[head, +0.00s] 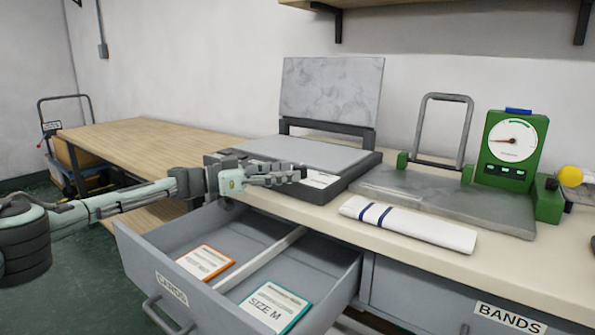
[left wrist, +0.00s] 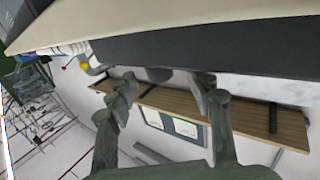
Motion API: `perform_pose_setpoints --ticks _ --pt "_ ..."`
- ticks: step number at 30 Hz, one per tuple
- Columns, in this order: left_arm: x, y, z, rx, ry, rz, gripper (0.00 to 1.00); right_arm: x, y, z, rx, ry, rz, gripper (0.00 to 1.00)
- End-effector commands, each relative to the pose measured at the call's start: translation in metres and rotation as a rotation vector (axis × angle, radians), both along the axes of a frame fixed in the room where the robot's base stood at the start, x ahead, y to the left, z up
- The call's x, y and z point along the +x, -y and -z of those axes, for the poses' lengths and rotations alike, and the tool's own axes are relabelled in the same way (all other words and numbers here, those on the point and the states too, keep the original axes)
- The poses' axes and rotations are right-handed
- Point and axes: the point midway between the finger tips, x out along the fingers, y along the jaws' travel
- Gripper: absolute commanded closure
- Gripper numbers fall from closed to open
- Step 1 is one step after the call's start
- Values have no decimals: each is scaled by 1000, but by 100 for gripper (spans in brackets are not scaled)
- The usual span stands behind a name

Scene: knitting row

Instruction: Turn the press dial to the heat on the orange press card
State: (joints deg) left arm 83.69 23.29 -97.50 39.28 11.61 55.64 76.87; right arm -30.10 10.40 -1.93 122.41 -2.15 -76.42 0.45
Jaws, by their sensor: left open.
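The press (head: 300,153) stands on the bench with its grey lid (head: 332,90) raised upright. Its front edge carries a white label (head: 322,179) with print too small to read. I cannot make out the press dial; my left gripper covers part of the front edge. The orange-edged press card (head: 205,262) lies face up in the left compartment of the open drawer (head: 300,232); its text is too small to read. My left gripper (head: 296,173) is open and empty, at the press's front edge; its spread fingers show in the left wrist view (left wrist: 165,92). Contact is unclear.
A teal-edged "SIZE M" card (head: 275,308) lies in the right compartment. Right of the press are a folded white striped cloth (head: 408,223), a grey plate (head: 440,197) with a metal handle, and a green gauge (head: 511,150). The wooden table (head: 150,140) at left is bare.

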Motion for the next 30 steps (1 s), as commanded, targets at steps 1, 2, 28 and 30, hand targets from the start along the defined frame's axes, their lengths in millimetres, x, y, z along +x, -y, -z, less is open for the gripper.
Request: perform_pose_setpoints --ticks 1,2,28,30 --pt "-3 -14 0 0 0 -3 48 0 0 0 0 0 0 60" --pt "-6 -20 0 0 0 -3 48 0 0 0 0 0 0 60" --pt "-27 -76 0 -2 0 0 48 0 0 0 -1 0 1 60" --pt "-27 -76 -1 -6 0 1 48 0 1 0 -2 0 1 60"
